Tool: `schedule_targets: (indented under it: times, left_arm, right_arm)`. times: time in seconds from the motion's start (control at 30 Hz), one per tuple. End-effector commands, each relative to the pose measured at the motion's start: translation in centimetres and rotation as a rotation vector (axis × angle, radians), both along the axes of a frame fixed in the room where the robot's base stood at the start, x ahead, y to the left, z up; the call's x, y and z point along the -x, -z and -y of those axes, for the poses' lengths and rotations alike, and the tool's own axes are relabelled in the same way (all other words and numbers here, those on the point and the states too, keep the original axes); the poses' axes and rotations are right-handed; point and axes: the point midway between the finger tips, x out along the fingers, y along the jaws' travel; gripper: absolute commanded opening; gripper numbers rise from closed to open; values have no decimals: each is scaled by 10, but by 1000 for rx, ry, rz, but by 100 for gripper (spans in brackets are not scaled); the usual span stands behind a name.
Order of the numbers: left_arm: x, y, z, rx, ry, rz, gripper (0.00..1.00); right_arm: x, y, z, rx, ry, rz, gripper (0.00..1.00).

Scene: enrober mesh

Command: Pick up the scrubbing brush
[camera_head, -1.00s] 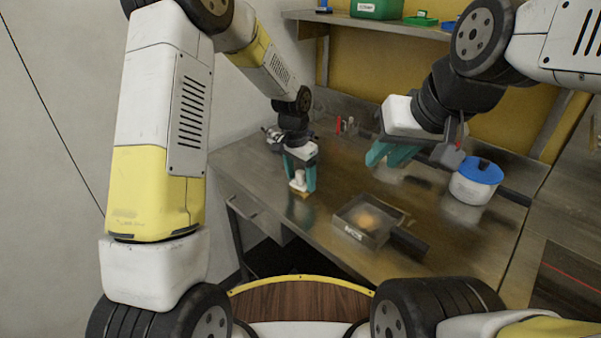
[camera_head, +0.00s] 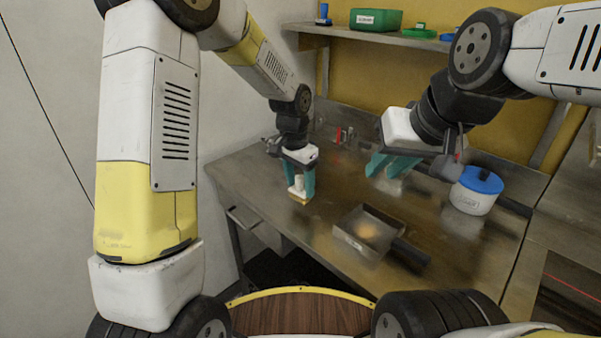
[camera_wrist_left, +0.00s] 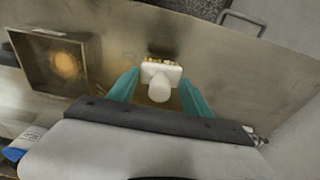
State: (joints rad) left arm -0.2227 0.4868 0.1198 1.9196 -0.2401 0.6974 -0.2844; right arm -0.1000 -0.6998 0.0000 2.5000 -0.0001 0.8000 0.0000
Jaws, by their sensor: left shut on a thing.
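The scrubbing brush (camera_head: 299,187) has a white block with a rounded white knob and tan bristles underneath. It is upright at the left part of the steel counter. My left gripper (camera_head: 301,184) has its teal fingers on either side of the brush and is shut on it. In the left wrist view the brush (camera_wrist_left: 160,79) shows between the two fingertips (camera_wrist_left: 158,92), knob towards the camera. I cannot tell whether the bristles touch the counter. My right gripper (camera_head: 392,166) is open and empty above the counter, left of the white pot.
A square pan (camera_head: 360,243) with a dark handle sits on the counter near its front edge. A white pot (camera_head: 470,202) with a blue lid stands at the right. A shelf (camera_head: 400,38) at the back holds a green box (camera_head: 376,19). The counter between brush and pan is clear.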

Motion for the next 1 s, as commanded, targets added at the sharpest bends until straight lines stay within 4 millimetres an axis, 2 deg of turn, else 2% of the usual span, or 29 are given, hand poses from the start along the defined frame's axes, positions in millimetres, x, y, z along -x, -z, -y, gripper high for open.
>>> schedule_targets:
  times: [0.3, 0.5, 0.7, 1.0]
  left_arm:
    - [80, -9, -6, 1, 2, 4, 16]
    - [115, -12, -9, 0, 0, 3, 16]
    - [132, -13, -10, 1, 0, 2, 16]
    - [135, -13, -10, 1, 0, 2, 16]
  right_arm:
    - [0, 0, 0, 0, 0, 0, 25]
    - [0, 0, 0, 0, 0, 0, 25]
    - [0, 0, 0, 0, 0, 0, 25]
    - [0, 0, 0, 0, 0, 0, 25]
